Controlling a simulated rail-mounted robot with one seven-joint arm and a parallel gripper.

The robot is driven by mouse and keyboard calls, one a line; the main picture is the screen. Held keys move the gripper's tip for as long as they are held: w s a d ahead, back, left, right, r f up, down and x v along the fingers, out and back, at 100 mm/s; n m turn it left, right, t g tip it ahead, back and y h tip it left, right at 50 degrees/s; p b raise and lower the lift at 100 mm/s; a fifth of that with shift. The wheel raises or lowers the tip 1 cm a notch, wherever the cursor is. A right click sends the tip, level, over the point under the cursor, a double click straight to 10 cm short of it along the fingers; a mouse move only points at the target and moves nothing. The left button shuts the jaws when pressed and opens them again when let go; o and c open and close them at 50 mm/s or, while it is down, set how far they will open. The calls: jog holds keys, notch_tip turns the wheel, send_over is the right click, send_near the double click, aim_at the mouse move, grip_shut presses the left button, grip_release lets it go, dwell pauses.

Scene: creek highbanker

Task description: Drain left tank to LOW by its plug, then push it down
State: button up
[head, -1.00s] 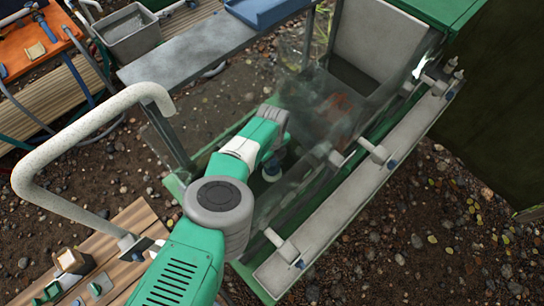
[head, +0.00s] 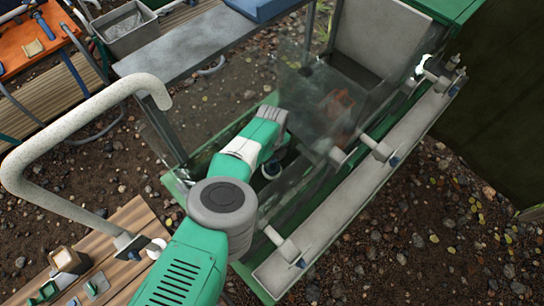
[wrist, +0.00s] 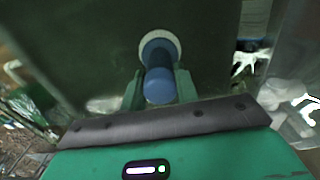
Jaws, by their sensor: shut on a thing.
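A blue plug (wrist: 159,86) with a pale round collar (wrist: 160,46) sits against a dark green wall in the wrist view. My gripper (wrist: 158,92) has its two green fingers on either side of the plug and is shut on it. In the head view my arm reaches down into the clear-walled tank area (head: 322,108), and its fingertips are hard to make out. I cannot tell the water level or read any LOW mark.
A long grey beam (head: 352,186) with several pale knobs runs along the right side of the frame. A bent pale pipe (head: 70,118) stands at left. A grey shelf (head: 180,52) lies behind. Pebbly ground surrounds everything.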

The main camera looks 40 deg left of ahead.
jog(key=o, duration=0.5)
jog(key=shift+f, duration=0.25)
jog(key=o, duration=0.4)
jog(key=shift+r, duration=0.1)
notch_tip(320, 180, up, 10)
jog(key=p, duration=1)
jog(key=shift+r, duration=0.2)
jog(key=shift+f, duration=0.2)
